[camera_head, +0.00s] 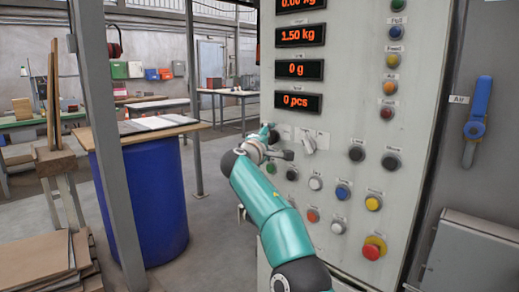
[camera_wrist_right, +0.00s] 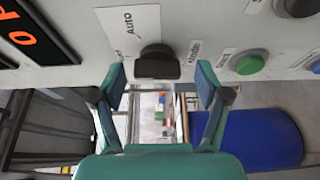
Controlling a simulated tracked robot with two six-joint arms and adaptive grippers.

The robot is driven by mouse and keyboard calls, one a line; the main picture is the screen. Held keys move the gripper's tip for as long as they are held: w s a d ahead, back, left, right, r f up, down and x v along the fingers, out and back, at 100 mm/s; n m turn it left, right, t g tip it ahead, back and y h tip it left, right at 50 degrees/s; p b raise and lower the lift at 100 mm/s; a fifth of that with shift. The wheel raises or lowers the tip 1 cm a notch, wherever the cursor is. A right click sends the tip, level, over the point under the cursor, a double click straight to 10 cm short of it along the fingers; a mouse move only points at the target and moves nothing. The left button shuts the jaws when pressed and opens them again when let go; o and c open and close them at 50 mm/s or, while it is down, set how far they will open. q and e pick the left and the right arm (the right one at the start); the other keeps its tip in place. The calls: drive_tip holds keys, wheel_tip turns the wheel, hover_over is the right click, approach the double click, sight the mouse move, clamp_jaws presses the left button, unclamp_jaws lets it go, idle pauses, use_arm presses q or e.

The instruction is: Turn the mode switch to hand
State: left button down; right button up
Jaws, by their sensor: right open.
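The mode switch, a black knob (camera_wrist_right: 158,62), shows in the right wrist view at the edge of a white plate marked AUTO (camera_wrist_right: 130,30). The knob's long side runs across the gap between the fingers. My right gripper (camera_wrist_right: 160,78) is open, one finger on each side of the knob, with visible space between each finger and it. In the head view my right gripper (camera_head: 278,143) is at the left part of the panel (camera_head: 345,90) and largely hides the knob. My left gripper is not in view.
A green button (camera_wrist_right: 250,62) sits close beside the right-hand finger in the wrist view. A blue barrel (camera_head: 150,195) stands left.

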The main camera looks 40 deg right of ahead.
drive_tip(key=v, duration=1.1)
drive_tip(key=shift+s+a, duration=0.2)
drive_tip(key=shift+a, duration=0.05)
drive_tip(key=shift+f, duration=0.1)
